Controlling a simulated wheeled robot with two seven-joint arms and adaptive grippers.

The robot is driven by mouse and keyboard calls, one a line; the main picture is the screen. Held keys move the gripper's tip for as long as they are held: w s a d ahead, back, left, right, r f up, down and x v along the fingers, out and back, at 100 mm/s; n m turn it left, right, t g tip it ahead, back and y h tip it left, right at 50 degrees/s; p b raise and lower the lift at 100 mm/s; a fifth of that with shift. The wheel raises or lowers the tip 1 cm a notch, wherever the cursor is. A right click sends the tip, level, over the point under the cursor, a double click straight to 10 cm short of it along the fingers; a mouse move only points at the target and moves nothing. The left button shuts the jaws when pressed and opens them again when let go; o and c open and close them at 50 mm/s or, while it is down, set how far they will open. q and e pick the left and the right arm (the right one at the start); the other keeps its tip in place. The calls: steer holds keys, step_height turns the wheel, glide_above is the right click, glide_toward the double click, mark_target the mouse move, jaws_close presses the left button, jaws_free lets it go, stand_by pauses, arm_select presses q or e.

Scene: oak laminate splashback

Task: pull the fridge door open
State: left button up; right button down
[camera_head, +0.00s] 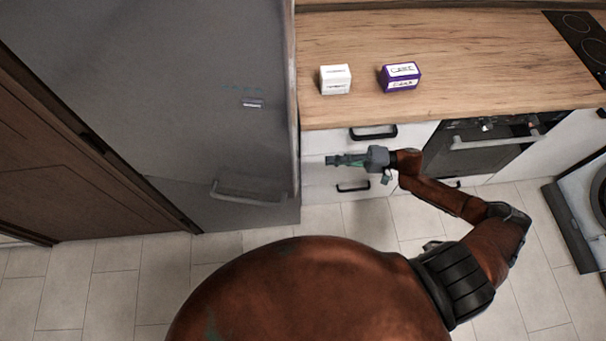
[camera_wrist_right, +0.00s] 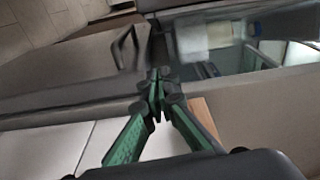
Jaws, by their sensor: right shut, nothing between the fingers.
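The grey fridge (camera_head: 150,90) stands at the left of the head view, with a bar handle (camera_head: 250,192) low on its front. Its upper door looks shut from the head camera. My right gripper (camera_head: 332,160) points left at the fridge's right side, in front of the white drawers, apart from the handle. In the wrist view its green fingers (camera_wrist_right: 157,88) meet at the tips, with nothing between them. A dark bar handle (camera_wrist_right: 125,46) on a grey surface shows beyond the fingertips there. My left gripper is out of view.
A wooden counter (camera_head: 450,50) bears a white box (camera_head: 335,79) and a purple box (camera_head: 400,76). Below are white drawers (camera_head: 320,142) and an oven (camera_head: 480,150). Pale blurred shapes right of the wrist view are unclear.

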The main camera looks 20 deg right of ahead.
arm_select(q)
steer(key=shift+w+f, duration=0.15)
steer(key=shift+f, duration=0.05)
arm_select(e)
steer(key=s+a+r+g, duration=0.1)
steer(key=a, duration=1)
steer(key=shift+s+a+y, duration=0.15)
steer(key=shift+s+y, duration=0.15)
